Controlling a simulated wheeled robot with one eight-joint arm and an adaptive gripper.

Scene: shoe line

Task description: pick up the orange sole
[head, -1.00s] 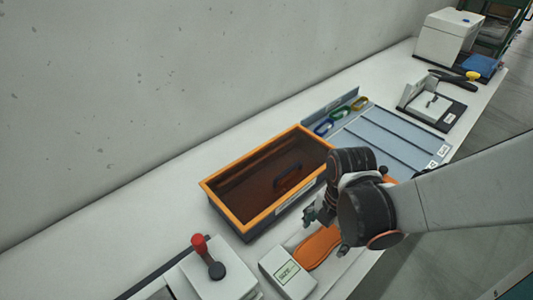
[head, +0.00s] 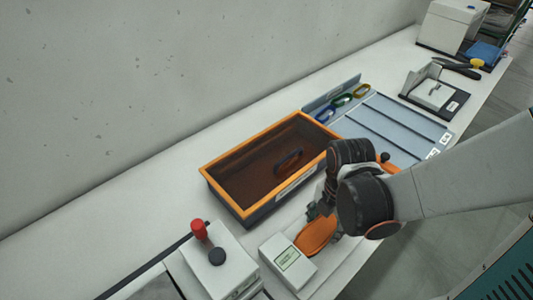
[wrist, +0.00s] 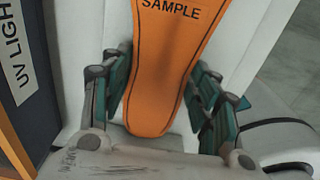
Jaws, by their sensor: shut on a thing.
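The orange sole (head: 316,236) is partly hidden by my arm in the head view, next to a white device with a small display (head: 288,263). In the wrist view the sole (wrist: 165,70) is flat orange with the word SAMPLE and a dark outline; its rounded end points toward my gripper. My gripper (wrist: 158,95) has its green-padded fingers on both long sides of the sole, shut on it near the rounded end. The sole is at or just above a pale surface; I cannot tell whether it touches.
An orange-rimmed dark box (head: 215,190) with a UV label stands close behind my gripper. A grey-blue rack (head: 390,130) lies beyond it. A white box with a red knob (head: 220,265) stands at the front left. The table's right edge is close.

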